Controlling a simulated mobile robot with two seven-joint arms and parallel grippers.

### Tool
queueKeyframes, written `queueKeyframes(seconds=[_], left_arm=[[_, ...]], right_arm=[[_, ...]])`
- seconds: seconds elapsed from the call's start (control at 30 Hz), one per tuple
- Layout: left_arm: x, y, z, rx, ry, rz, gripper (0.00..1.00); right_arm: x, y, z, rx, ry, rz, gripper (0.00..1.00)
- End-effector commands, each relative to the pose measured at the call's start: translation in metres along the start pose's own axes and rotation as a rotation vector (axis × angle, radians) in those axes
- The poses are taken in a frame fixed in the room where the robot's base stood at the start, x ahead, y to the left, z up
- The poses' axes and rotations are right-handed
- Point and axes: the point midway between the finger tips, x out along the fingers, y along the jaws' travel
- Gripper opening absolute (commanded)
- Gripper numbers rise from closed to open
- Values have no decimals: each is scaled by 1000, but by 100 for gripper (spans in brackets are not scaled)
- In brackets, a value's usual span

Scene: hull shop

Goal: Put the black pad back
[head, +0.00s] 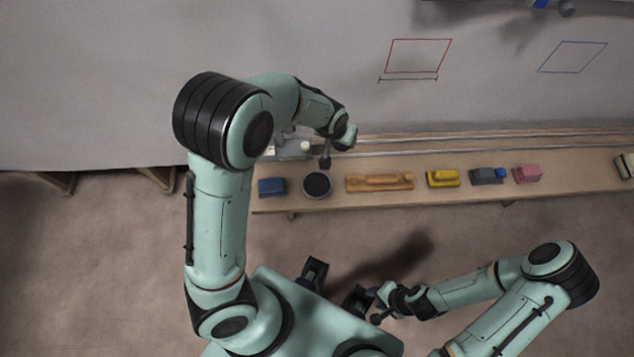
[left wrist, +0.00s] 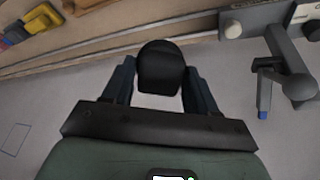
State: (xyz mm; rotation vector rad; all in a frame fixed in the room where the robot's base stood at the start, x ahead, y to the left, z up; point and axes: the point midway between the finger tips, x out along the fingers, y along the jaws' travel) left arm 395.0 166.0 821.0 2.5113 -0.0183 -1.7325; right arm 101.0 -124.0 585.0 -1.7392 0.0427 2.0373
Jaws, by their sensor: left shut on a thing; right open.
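My left gripper (head: 331,147) is at the bench's back edge, above and slightly right of a round dish (head: 316,185) with a dark inside. In the left wrist view its two fingers are shut on a black, rounded piece, which looks like the black pad (left wrist: 160,68). In the head view only a small dark end shows below the gripper, so the pad's lower side is hidden. I cannot tell whether it touches anything. My right gripper (head: 379,307) is open, low in front of the bench and well away from it.
The wooden bench (head: 290,201) holds a blue block (head: 271,187), a wooden tool (head: 379,182), a yellow block (head: 442,178), a grey-blue piece (head: 487,176) and a pink block (head: 527,173). A grey fixture with a blue-tipped tool (left wrist: 285,75) stands close by. Red and blue outlines mark the grey surface.

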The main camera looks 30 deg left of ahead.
Motion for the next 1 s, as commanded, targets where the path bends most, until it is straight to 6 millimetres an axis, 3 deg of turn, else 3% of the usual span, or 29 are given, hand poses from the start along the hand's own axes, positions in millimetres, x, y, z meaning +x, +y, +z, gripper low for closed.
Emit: queueKeyframes(seconds=[0.3, 0.43, 0.57, 0.8, 1.0], left_arm=[[-54, -25, 44, -81, -310, -89, 31], [-59, -29, 55, -97, -352, -102, 31], [-37, -33, 66, -99, -363, -107, 31], [25, -39, 90, -99, -362, -107, 31], [67, -42, 104, -99, -359, -106, 31]], right_arm=[[8, 3, 2, 1, -3, 1, 43], [10, 4, 2, 1, -4, 1, 43], [17, 7, 3, 2, -7, 2, 43], [34, 14, 5, 4, -13, 4, 43], [44, 18, 5, 5, -17, 6, 43]])
